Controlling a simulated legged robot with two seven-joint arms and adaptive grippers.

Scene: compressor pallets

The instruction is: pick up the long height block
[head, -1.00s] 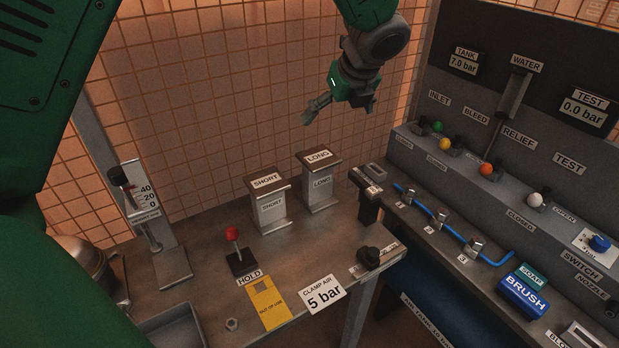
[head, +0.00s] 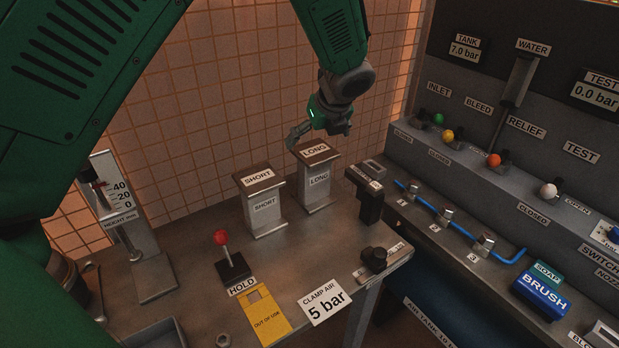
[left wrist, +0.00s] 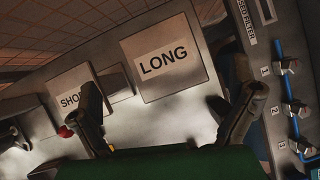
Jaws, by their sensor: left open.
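The long height block (head: 319,189) stands upright on the grey bench, with a brown top and LONG labels on its top and side. In the left wrist view its LONG top (left wrist: 165,58) lies ahead, framed by the two spread fingers. My left gripper (head: 318,134) is open and empty, just above and behind the block's top in the head view. It seems apart from the block, though the exact gap is hard to tell. My right gripper is not in view.
The short height block (head: 264,211) stands close to the left of the long one. A black clamp post (head: 369,200) stands close to the right. A red-knobbed HOLD lever (head: 231,259) is in front, and a height gauge (head: 133,230) at the left. The tiled wall is behind.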

